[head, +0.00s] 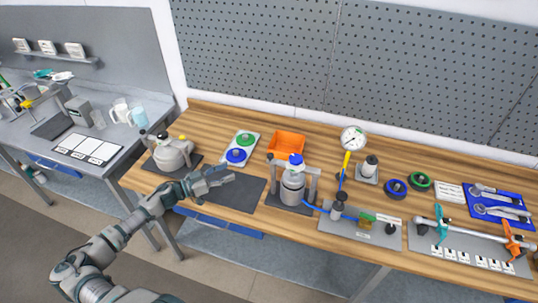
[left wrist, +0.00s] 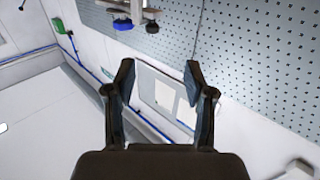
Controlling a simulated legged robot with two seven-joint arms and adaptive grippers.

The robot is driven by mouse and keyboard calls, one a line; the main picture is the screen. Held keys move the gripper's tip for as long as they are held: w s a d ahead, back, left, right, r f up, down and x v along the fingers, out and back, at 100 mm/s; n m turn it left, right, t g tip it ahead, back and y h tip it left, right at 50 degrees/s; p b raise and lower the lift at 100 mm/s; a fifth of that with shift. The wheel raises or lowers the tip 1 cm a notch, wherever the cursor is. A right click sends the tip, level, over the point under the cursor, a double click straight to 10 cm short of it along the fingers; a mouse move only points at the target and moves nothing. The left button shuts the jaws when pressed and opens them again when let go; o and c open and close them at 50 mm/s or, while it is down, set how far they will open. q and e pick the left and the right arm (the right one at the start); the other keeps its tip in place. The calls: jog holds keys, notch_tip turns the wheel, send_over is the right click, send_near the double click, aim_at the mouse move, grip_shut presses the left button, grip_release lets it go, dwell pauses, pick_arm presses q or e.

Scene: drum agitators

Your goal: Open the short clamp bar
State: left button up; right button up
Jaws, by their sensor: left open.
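A silver clamp bar (head: 470,232) with a teal clamp (head: 441,226) and an orange clamp (head: 513,243) lies on a grey plate at the right end of the wooden bench. It is the only clear bar with clamps here; I cannot tell whether it is the short one. My left gripper (head: 218,176) hovers over the left half of the bench, near a dark mat, far from this bar. In the left wrist view its two fingers (left wrist: 162,90) stand apart with nothing between them. My right gripper does not show.
A lidded grey vessel (head: 172,153) stands left of my gripper. A framed drum with a blue cap (head: 292,185) stands to its right. An orange bin (head: 287,145), a gauge (head: 353,139) and a blue tray with wrenches (head: 500,218) are farther along. The dark mat (head: 236,193) is bare.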

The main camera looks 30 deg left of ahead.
pick_arm(q)
jog(key=r, duration=0.1)
jog(key=h+b, duration=0.1)
send_near(270, 154)
jog(key=p+x, duration=0.1)
jog(key=x, duration=0.8)
jog(key=shift+w+f, duration=0.1)
jog(key=shift+w, duration=0.1)
jog(key=shift+w+d+f+g, duration=0.1)
jog(key=shift+w+d+g, duration=0.2)
jog(key=shift+w, duration=0.1)
jog(key=shift+a, duration=0.1)
grip_shut()
